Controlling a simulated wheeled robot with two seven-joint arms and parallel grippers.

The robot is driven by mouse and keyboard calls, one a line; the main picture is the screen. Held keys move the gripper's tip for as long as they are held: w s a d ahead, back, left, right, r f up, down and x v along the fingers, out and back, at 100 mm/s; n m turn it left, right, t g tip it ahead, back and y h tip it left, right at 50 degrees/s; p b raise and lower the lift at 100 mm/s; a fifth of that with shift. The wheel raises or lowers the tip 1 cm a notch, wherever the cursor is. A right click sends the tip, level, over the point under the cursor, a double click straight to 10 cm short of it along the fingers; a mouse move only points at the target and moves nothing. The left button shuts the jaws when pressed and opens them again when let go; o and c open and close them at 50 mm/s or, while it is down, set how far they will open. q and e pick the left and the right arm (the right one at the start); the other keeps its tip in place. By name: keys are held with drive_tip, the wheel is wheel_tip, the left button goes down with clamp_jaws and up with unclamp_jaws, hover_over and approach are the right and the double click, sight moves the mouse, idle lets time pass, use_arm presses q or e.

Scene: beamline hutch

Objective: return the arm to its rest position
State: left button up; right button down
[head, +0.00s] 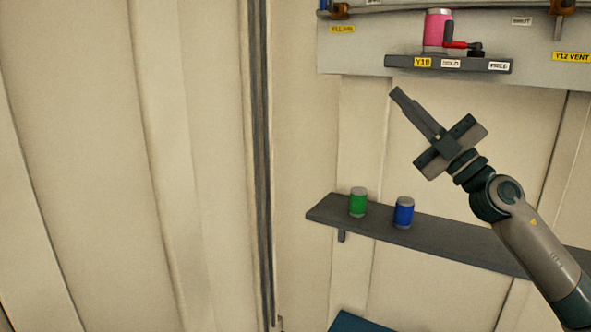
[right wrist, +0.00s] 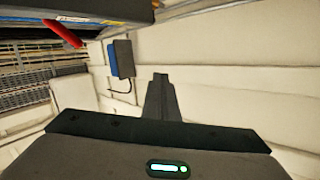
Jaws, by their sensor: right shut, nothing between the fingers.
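My right arm (head: 540,255) comes in from the lower right in the head view and points up and to the left. Its gripper (head: 398,92) is shut and empty, with the fingers together. In the right wrist view the shut fingers (right wrist: 160,80) point away from the camera towards a pale wall. My left gripper is not in view.
A dark shelf (head: 450,240) below my right gripper bears a green can (head: 358,203) and a blue can (head: 404,212). Above, a panel (head: 350,58) carries a pink cylinder (head: 437,30) with a red lever (head: 456,44) over a labelled ledge (head: 400,62). The left side shows bare wall.

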drive_tip(key=s+d+f+m+t+h, duration=0.1)
drive_tip(key=s+d+f+m+h, duration=0.15)
drive_tip(key=f+m+h, duration=1.15)
drive_tip(key=s+d+f+m+t+h, duration=0.1)
drive_tip(key=d+f+m+h, duration=0.35)
drive_tip(key=f, duration=1.85)
drive_tip(key=s+a+f+m+g+h, duration=0.15)
drive_tip(key=s+f+g, duration=0.35)
drive_tip(key=s+f, duration=0.6)
drive_tip(key=s+a+f+m+g, duration=0.15)
drive_tip(key=s+f+g, duration=0.25)
drive_tip(key=s+f, duration=0.7)
drive_tip(key=s+a+f+g+y, duration=0.1)
drive_tip(key=s+f+g, duration=0.4)
drive_tip(key=s, duration=0.5)
drive_tip(key=s+a+f+g+y, duration=0.1)
drive_tip(key=s+f+g, duration=0.1)
drive_tip(key=s+f, duration=0.65)
drive_tip(key=s+f+g, duration=0.1)
drive_tip(key=s+f, duration=0.1)
drive_tip(key=f, duration=1.2)
drive_tip(key=s+f, duration=0.2)
drive_tip(key=f, duration=1.2)
drive_tip(key=s+d+f+g, duration=0.1)
drive_tip(key=s+d+f, duration=0.1)
drive_tip(key=s+f, duration=1.3)
drive_tip(key=shift+s+d+f+n+g, duration=0.3)
drive_tip(key=shift+s+d+n, duration=0.15)
drive_tip(key=shift+s, duration=0.45)
